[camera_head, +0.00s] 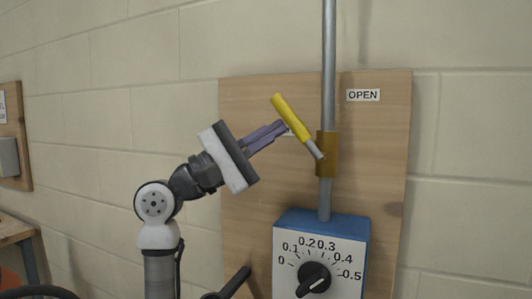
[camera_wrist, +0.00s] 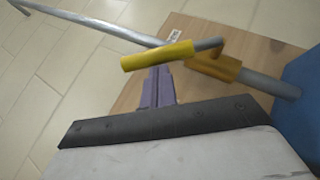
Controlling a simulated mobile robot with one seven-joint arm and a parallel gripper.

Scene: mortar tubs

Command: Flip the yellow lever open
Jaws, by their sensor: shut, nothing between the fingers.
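The yellow lever (camera_head: 292,118) sticks out from a brass valve body (camera_head: 327,155) on a vertical grey pipe (camera_head: 329,60). It slants up and to the left, at an angle to the pipe. In the wrist view the yellow lever (camera_wrist: 158,55) lies just past the fingertips, with the brass valve (camera_wrist: 214,67) to its right. My gripper (camera_head: 282,128) has its purple fingers shut and empty, with the tips close to the lever's left side. In the wrist view my gripper (camera_wrist: 160,72) shows its tips beside the lever; I cannot tell whether they touch.
An OPEN label (camera_head: 363,95) is on the wooden board (camera_head: 385,150), right of the pipe. A blue box with a dial (camera_head: 322,222) stands below the valve. A second board (camera_head: 14,150) hangs at far left.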

